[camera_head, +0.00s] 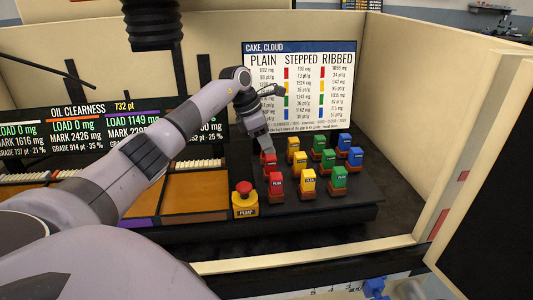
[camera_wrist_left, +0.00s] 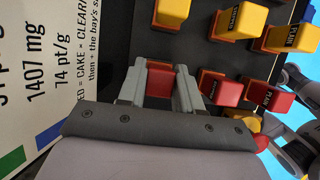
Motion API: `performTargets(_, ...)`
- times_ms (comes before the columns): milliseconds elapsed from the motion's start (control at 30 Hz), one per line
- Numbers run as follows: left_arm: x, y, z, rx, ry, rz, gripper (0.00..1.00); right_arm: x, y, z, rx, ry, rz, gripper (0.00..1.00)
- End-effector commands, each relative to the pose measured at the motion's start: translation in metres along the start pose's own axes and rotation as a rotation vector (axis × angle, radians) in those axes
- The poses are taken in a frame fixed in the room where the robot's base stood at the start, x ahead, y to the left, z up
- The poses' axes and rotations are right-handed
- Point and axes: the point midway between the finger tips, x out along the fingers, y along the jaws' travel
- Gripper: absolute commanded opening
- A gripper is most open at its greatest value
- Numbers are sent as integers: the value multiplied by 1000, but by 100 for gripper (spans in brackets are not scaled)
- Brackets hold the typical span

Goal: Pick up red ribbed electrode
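My left gripper (camera_head: 267,148) reaches down at the far end of the red column of electrodes. In the left wrist view its two fingers (camera_wrist_left: 160,88) are apart, one on each side of a red electrode (camera_wrist_left: 160,80). The block fills most of the gap; I cannot tell whether the fingers press on it. Its ribs and label are not visible, and an orange-brown base edge shows at its far end. In the head view the gripper hides it. Two more red electrodes stand nearer in that column: the middle one (camera_head: 268,160) and the front one (camera_head: 276,183), labelled plain.
Yellow (camera_head: 308,180), green (camera_head: 339,178) and blue (camera_head: 355,157) electrodes stand close beside the red ones on a black board (camera_head: 345,205). A sign (camera_head: 300,85) stands upright behind them. A yellow box with a red button (camera_head: 244,190) is at front left.

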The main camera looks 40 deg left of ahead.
Motion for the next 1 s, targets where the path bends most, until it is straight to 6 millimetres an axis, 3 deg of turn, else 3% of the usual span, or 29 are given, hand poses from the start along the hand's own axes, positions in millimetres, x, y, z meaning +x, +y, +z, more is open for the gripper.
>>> performTargets(33, 0, 0, 0, 0, 0, 0, 14, 0, 0, 0, 0, 0, 0, 43)
performTargets(100, 0, 0, 0, 0, 0, 0, 0, 0, 0, 0, 0, 0, 0, 43)
performTargets(433, -8, 1, 4, 2, -5, 2, 0, 0, 0, -1, 0, 2, 0, 43)
performTargets(800, -68, 1, 29, 2, -6, 3, 0, 0, 0, -2, 0, 2, 0, 43)
performTargets(1000, -89, 0, 38, 1, -4, 1, 0, 0, 0, -3, 0, 3, 1, 43)
